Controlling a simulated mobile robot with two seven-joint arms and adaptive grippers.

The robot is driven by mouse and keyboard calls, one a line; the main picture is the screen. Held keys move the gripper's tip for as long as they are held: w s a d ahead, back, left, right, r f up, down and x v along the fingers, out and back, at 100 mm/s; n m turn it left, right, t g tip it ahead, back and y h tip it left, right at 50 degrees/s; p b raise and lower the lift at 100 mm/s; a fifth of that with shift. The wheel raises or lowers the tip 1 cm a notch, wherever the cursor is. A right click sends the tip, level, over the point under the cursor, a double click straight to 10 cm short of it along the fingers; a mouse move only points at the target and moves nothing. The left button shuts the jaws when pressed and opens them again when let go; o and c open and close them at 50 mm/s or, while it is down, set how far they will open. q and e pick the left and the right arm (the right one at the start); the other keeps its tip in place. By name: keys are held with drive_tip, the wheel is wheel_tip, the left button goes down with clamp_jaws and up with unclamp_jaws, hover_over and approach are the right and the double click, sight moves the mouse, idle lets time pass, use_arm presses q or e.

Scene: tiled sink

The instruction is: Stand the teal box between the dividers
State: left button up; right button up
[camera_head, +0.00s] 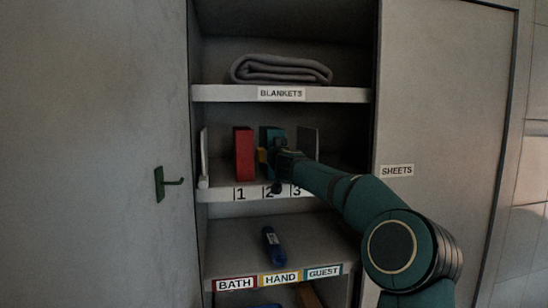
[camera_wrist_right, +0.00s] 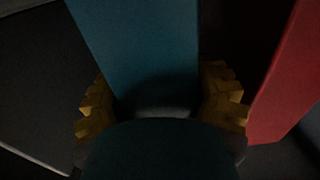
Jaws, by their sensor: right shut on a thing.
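The teal box (camera_head: 270,134) is upright on the middle shelf, above the number 2 label. A red box (camera_head: 244,153) stands upright to its left, with a small gap. A thin grey divider (camera_head: 309,143) stands to its right and a pale upright panel (camera_head: 204,156) is at the shelf's left end. My right gripper (camera_head: 264,156) is shut on the teal box, its arm reaching in from the right. In the right wrist view the teal box (camera_wrist_right: 140,48) lies between the yellow fingers; its base is hidden. My left gripper is not in view.
A folded grey blanket (camera_head: 282,69) lies on the shelf above. A blue object (camera_head: 272,243) lies on the shelf below, behind coloured labels. A green hook (camera_head: 160,184) sticks out on the left. The right door panel (camera_head: 425,100) is beside my arm.

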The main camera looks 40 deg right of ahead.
drive_tip(key=shift+s, duration=0.1)
drive_tip(key=o, duration=1.1)
drive_tip(key=shift+s+a+b, duration=0.25)
drive_tip(key=shift+s+b, duration=0.1)
drive_tip(key=shift+s, duration=0.1)
drive_tip(key=b+v, duration=0.3)
drive_tip(key=v, duration=0.8)
drive_tip(key=shift+r, duration=0.1)
